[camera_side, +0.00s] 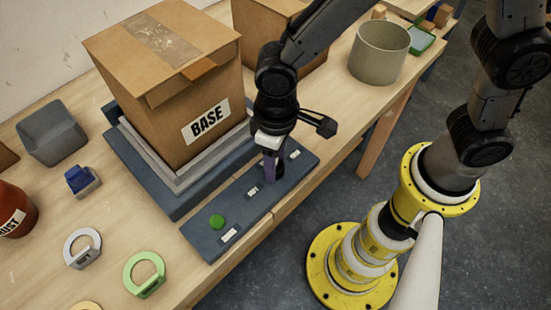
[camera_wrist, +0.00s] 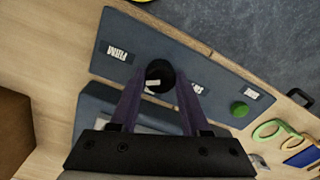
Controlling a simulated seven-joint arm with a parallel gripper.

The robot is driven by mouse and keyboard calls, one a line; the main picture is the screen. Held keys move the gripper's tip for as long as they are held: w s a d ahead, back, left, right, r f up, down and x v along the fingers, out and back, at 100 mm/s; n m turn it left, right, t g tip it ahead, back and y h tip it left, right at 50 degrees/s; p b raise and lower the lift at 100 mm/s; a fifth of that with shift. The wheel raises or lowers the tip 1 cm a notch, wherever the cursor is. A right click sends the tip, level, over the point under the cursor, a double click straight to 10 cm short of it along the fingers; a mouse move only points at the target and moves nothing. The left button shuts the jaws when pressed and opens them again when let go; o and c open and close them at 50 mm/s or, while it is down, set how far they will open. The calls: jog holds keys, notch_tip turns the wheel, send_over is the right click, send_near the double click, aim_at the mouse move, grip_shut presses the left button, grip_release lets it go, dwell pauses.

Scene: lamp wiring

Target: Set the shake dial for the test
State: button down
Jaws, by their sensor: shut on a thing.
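The dark blue control panel (camera_side: 210,245) lies along the front of the bench. Its black round dial (camera_wrist: 158,70) has a white pointer mark. My gripper (camera_side: 270,172) points down at the panel, with its purple fingers shut on the dial, one on each side. In the wrist view my gripper (camera_wrist: 160,85) straddles the dial. A label reading FIRM (camera_wrist: 118,54) is left of the dial there. A green button (camera_side: 217,221) sits near the panel's near end, beside a third white label (camera_side: 229,235).
A cardboard box marked BASE (camera_side: 190,90) stands on a grey-blue platform (camera_side: 150,185) right behind the panel. Grey (camera_side: 82,248) and green (camera_side: 145,274) rings lie at the left front. A beige pot (camera_side: 380,52) stands at the far right of the bench.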

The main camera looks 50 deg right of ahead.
jog(key=n, duration=0.5)
jog(key=shift+n, duration=0.4)
jog(key=n, duration=0.5)
jog(key=shift+n, duration=0.4)
jog(key=shift+r, duration=0.1)
jog(key=shift+c, duration=1.8)
grip_release()
notch_tip(320, 180, up, 14)
jog(key=shift+w, duration=0.2)
